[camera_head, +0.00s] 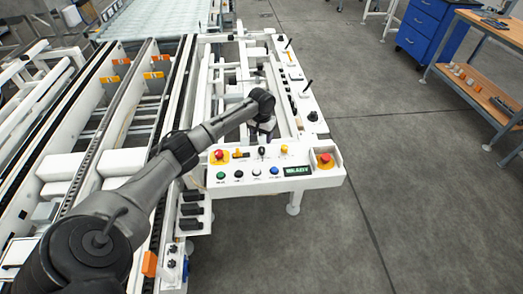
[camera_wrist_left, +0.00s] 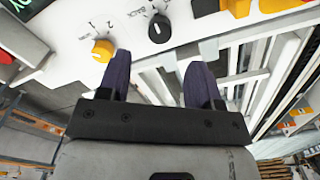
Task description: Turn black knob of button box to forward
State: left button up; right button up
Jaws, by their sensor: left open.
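The white button box (camera_head: 300,180) stands at the front end of the white machine frame. Its black knob (camera_head: 262,151) sits on the back row of the panel. In the left wrist view the black knob (camera_wrist_left: 159,30) has a pale mark, and a "BACK" label is printed beside it. I cannot tell for sure which position it is set to. My left gripper (camera_head: 263,130) hangs just behind the knob, apart from it. In the wrist view its two dark purple fingers (camera_wrist_left: 160,62) are spread and empty, with the knob beyond their tips. My right gripper is not in view.
Orange-yellow knobs (camera_head: 284,149) and a red emergency button on a yellow base (camera_head: 219,157) flank the black knob. Another red button (camera_head: 325,160) is at the right. Several coloured push buttons and a green display (camera_head: 297,171) line the front.

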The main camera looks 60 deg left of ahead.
aim_at(261, 149)
pick_arm(q)
jog(key=shift+f+b, duration=0.9)
jog(key=shift+f, duration=2.65)
jog(key=c, duration=0.9)
jog(key=shift+r+m+p, duration=0.2)
jog(key=shift+m+p, duration=0.7)
jog(key=shift+p, duration=0.3)
jog(key=shift+c, duration=0.2)
jog(key=shift+m+p, duration=0.65)
jog(key=shift+m, duration=0.15)
jog(key=shift+f+m+p, duration=0.1)
jog(key=shift+m+p, duration=0.45)
jog(key=shift+m, duration=0.65)
jog(key=shift+m+p, duration=0.4)
jog(key=shift+m, duration=1.1)
jog(key=shift+f, duration=0.1)
jog(key=o, duration=0.9)
